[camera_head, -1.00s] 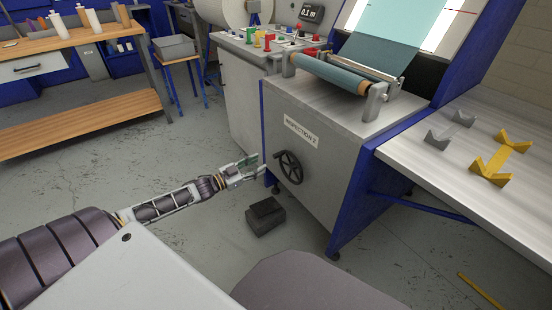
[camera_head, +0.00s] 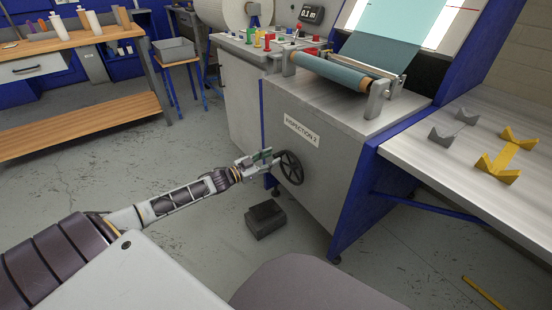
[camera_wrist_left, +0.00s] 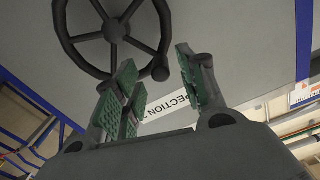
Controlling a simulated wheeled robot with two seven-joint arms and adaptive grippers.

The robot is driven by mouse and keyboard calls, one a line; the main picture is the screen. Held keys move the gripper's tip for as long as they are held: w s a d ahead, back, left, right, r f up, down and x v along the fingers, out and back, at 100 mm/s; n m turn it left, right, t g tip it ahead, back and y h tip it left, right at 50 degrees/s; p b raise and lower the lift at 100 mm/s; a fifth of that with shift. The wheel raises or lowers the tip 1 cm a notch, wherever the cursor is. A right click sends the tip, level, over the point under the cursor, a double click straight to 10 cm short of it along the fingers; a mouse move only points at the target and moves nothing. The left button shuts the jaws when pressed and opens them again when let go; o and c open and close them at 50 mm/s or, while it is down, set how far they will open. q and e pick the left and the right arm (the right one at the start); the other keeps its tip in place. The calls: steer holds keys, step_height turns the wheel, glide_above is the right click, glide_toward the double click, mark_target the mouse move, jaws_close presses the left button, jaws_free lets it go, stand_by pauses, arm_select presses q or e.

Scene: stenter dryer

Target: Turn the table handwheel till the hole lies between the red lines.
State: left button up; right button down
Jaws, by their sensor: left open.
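The black spoked handwheel (camera_head: 290,168) sits on the front panel of the grey inspection table (camera_head: 318,172), below the "INSPECTION 2" label. My left gripper (camera_head: 268,158) is at the wheel's left edge in the head view. In the left wrist view the gripper (camera_wrist_left: 160,88) is open, its green pads apart, with the wheel (camera_wrist_left: 113,32) ahead of it. The wheel's knob (camera_wrist_left: 160,74) lies in line with the gap between the pads; I cannot tell whether they touch it. Teal cloth (camera_head: 388,35) runs up over a lit panel with a red line (camera_head: 462,8). I cannot make out a hole.
A dark box (camera_head: 265,219) stands on the floor below the wheel. The steel side table (camera_head: 480,150) with grey and yellow V-shaped holders is at the right. A wooden workbench (camera_head: 85,122) is at the left.

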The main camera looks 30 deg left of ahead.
mark_target(274, 157)
arm_select(q)
steer(key=shift+b+x, duration=0.6)
steer(key=shift+x, duration=0.95)
steer(key=shift+c, duration=0.5)
jaws_close()
